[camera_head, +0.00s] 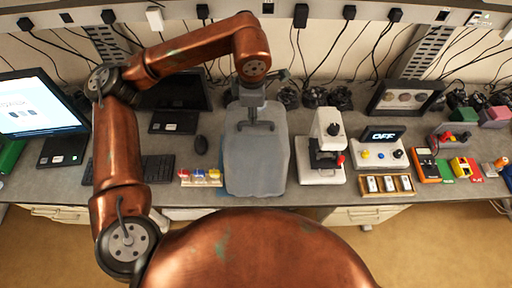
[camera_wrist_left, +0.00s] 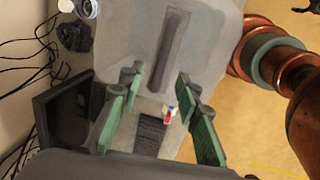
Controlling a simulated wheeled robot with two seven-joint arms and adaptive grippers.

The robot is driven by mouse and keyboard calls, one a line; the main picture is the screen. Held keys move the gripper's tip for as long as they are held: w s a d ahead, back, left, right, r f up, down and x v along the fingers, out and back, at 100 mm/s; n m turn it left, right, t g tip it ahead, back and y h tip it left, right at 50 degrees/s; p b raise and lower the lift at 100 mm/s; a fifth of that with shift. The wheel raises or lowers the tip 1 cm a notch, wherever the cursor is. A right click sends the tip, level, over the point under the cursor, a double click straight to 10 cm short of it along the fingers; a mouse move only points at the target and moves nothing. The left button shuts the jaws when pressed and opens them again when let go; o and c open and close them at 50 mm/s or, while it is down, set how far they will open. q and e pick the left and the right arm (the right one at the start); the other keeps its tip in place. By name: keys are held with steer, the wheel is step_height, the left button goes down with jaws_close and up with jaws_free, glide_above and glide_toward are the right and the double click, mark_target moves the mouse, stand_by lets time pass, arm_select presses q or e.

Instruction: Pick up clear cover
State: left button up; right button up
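The clear cover (camera_head: 258,165) shows as a grey, cloudy, box-like hood on the bench, in the middle of the head view. In the left wrist view the cover (camera_wrist_left: 215,40) fills the upper middle, with a long raised ridge (camera_wrist_left: 172,50) on its top. My left gripper (camera_head: 256,126) is over the far part of the cover, pointing down. In the left wrist view its green-padded fingers (camera_wrist_left: 160,80) stand wide apart with the ridge lined up between them. I see nothing gripped; whether the fingers touch the cover is unclear. My right gripper is out of view.
A white microscope-like device (camera_head: 322,150) stands close right of the cover. Small coloured bottles (camera_head: 200,177), a mouse (camera_head: 201,145) and a keyboard (camera_head: 150,168) lie to its left. A monitor (camera_head: 180,92) stands behind left. Cables hang behind; a console (camera_head: 378,150) is farther right.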

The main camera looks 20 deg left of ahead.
mark_target(256, 145)
arm_select(q)
steer(key=f+p, duration=0.1)
steer(key=f, duration=0.3)
steer(key=w+f+p, duration=0.1)
steer(key=f, duration=0.1)
steer(key=shift+a+p, duration=0.1)
steer(key=shift+p, duration=0.2)
steer(key=shift+w+f, duration=0.15)
steer(key=shift+f, duration=0.4)
steer(key=shift+c, duration=0.7)
jaws_close()
steer(key=shift+r, duration=0.1)
